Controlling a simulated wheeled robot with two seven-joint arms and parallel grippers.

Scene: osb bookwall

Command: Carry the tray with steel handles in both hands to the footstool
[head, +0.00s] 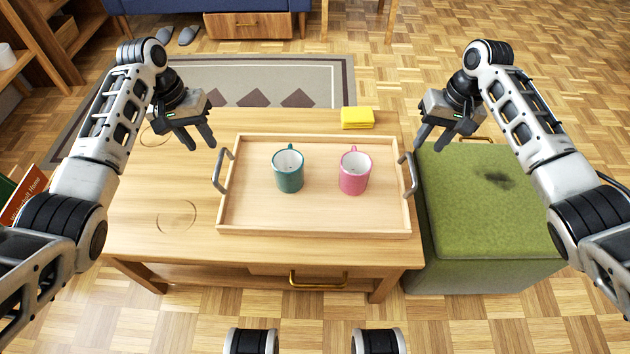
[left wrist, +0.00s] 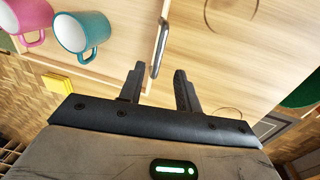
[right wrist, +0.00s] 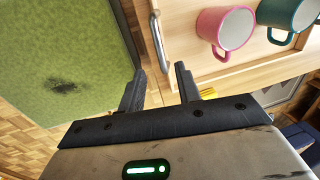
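The wooden tray (head: 320,222) lies on the low wooden table, with a steel handle on its left end (head: 223,171) and another on its right end (head: 407,174). A teal mug (head: 288,174) and a pink mug (head: 354,175) stand upright in it. The green footstool (head: 478,200) stands right of the table, a dark stain on its top. My left gripper (head: 199,146) is open and empty, above and beyond the left handle, which shows ahead of its fingers in the left wrist view (left wrist: 160,48). My right gripper (head: 432,146) is open and empty near the right handle, also in the right wrist view (right wrist: 160,45).
A yellow block (head: 357,118), perhaps sponges, lies on the table (head: 150,245) behind the tray. The footstool stands close against the table's right side. A patterned rug (head: 255,80) and a blue sofa (head: 180,6) are beyond. Parquet floor is free at the front.

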